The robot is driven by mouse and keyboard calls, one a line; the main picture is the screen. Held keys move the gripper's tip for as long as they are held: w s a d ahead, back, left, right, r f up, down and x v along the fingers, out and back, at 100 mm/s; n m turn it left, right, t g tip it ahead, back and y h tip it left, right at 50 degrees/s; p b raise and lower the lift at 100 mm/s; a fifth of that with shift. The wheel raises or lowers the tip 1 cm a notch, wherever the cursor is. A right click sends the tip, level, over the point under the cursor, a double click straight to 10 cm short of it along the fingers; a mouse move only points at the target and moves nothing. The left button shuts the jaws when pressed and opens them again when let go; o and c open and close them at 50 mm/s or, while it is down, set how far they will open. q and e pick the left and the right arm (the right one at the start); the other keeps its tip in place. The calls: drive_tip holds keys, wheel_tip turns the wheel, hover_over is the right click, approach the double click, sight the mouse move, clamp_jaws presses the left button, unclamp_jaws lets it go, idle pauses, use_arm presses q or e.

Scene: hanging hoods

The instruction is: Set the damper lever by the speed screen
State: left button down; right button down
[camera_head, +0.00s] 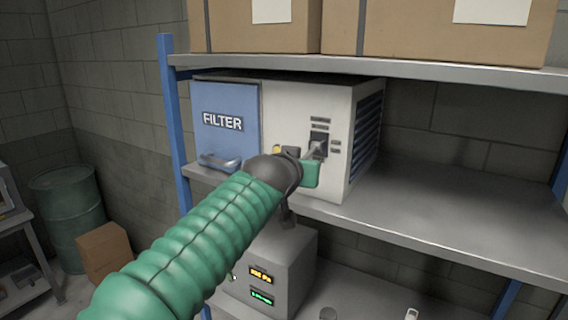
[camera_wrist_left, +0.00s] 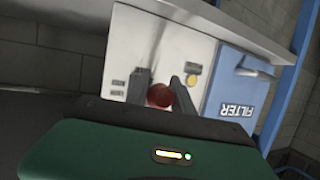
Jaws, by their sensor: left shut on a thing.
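The white filter unit (camera_head: 295,105) stands on the shelf, with a blue door marked FILTER (camera_head: 222,115) on its left. A dark damper plate with small labels is on its white front, and the lever (camera_head: 318,147) sticks out there. My left gripper (camera_head: 311,160) is at the lever, partly hidden by my green arm. In the left wrist view its fingers are shut on the lever's red knob (camera_wrist_left: 160,95). The speed screen is on a grey box (camera_head: 285,260) below, with a yellow readout (camera_head: 261,275) and a green readout (camera_head: 262,297), too small to read surely. My right gripper is out of view.
A yellow button (camera_wrist_left: 192,80) sits beside the lever, near my fingers. Cardboard boxes (camera_head: 440,30) fill the upper shelf. The shelf right of the unit (camera_head: 460,215) is bare. A blue post (camera_head: 172,120), green barrel (camera_head: 68,210) and carton (camera_head: 104,250) are left.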

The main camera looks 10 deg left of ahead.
use_arm(q)
drive_tip(key=shift+d+r, duration=0.3)
drive_tip(key=shift+d, duration=0.05)
drive_tip(key=shift+a+f, duration=0.1)
drive_tip(key=shift+a, duration=0.35)
drive_tip(key=c, duration=1.5)
unclamp_jaws()
drive_tip(key=shift+a, duration=0.2)
drive_tip(key=o, duration=0.4)
drive_tip(key=shift+w+d+f, duration=0.1)
drive_tip(key=shift+w, duration=0.05)
drive_tip(key=shift+d, duration=0.4)
drive_tip(key=b+v, duration=0.6)
drive_tip(key=v, duration=1)
drive_tip(key=shift+s+r, duration=0.2)
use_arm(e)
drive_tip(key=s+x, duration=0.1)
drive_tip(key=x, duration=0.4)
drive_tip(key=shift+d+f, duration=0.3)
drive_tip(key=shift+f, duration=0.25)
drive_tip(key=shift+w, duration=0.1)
